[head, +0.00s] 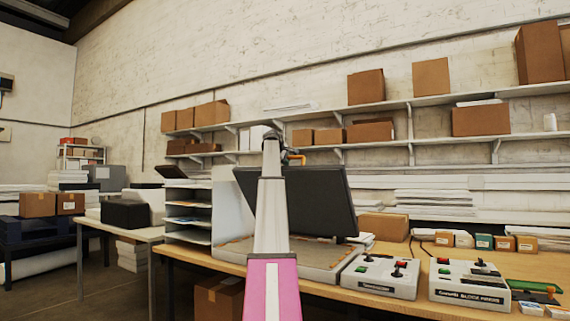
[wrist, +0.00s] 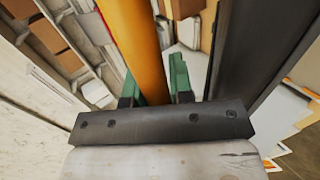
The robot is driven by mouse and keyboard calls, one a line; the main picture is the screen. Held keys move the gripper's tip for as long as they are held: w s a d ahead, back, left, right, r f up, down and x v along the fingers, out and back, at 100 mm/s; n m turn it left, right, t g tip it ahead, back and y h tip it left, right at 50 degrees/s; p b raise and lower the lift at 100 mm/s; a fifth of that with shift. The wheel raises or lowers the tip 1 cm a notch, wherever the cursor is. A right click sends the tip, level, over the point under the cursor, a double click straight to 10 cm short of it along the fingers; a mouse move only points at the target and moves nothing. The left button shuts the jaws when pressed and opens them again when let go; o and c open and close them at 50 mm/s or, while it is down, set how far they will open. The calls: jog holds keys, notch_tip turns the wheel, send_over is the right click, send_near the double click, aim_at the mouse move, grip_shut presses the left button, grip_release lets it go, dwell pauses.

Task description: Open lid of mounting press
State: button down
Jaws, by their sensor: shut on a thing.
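The mounting press stands on the wooden bench; its light grey base (head: 318,262) shows low in the head view. Its dark lid (head: 322,200) is raised and tilted steeply back, clear of the base at the front. An orange handle (head: 297,157) shows at the lid's upper edge; in the wrist view it is a thick orange bar (wrist: 138,45). My gripper (wrist: 166,84) has green fingers closed on this handle, with the dark lid edge (wrist: 245,45) to the right. In the head view my arm hides the lid's left part and most of the gripper.
Two control boxes (head: 381,275) (head: 470,284) with knobs stand right of the press on the bench (head: 420,307). A paper sorter (head: 187,214) stands to the left. Wall shelves (head: 430,101) with cardboard boxes lie behind. Small boxes (head: 484,242) line the bench's rear right.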

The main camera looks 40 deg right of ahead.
jog(key=c, duration=1)
grip_release()
